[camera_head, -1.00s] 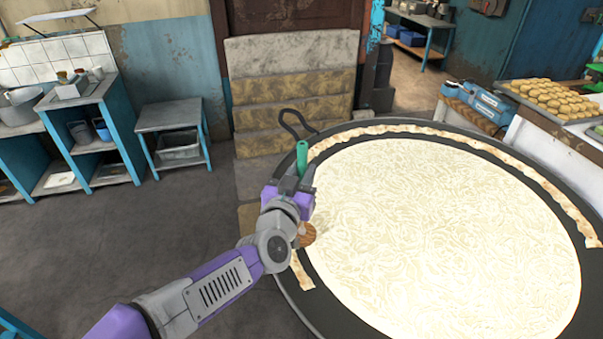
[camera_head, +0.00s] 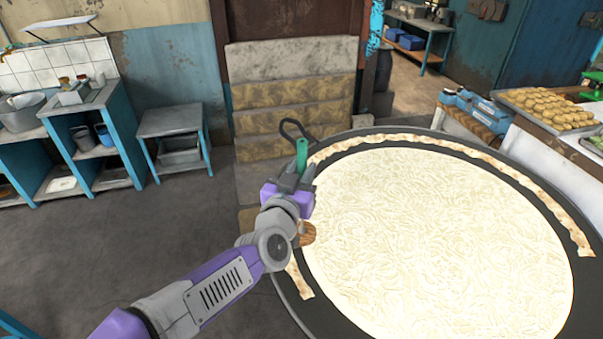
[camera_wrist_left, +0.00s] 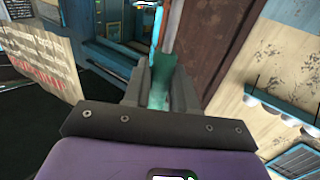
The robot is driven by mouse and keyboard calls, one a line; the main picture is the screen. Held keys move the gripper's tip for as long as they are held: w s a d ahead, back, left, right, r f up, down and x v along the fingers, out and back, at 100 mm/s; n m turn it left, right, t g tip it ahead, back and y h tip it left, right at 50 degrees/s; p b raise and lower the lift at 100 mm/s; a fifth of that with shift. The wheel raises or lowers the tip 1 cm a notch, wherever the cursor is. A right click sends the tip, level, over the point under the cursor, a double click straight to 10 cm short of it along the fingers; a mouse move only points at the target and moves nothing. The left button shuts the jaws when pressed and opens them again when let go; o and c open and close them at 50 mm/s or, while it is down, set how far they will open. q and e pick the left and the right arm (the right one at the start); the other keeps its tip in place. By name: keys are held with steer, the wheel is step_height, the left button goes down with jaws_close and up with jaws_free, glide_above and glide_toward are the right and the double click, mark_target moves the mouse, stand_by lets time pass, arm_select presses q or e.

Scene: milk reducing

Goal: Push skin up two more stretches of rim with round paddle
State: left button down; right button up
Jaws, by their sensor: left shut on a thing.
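My left gripper (camera_head: 292,183) is shut on the green handle (camera_head: 302,155) of the round paddle; the handle also shows between the fingers in the left wrist view (camera_wrist_left: 160,92). The paddle's brown round head (camera_head: 307,235) is partly hidden by my wrist and sits at the left rim of the big dark pan (camera_head: 322,322). Contact with the rim cannot be told. Pale, patterned milk (camera_head: 440,235) fills the pan's middle. A browned strip of skin (camera_head: 470,151) lies along the far and right rim. A short strip (camera_head: 299,278) lies at the left rim, below the paddle. My right gripper is not in view.
A black loop handle (camera_head: 296,131) sticks out at the pan's far left. Stone steps (camera_head: 290,97) rise behind it. A small grey table (camera_head: 170,120) stands to the left. A tray of round buns (camera_head: 550,105) is at the right. The floor at left is clear.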

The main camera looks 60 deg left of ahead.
mark_target(301, 157)
arm_select(q)
steer(key=shift+r, duration=0.45)
step_height(301, 157, up, 4)
steer(key=p, duration=0.3)
steer(key=shift+f, duration=0.25)
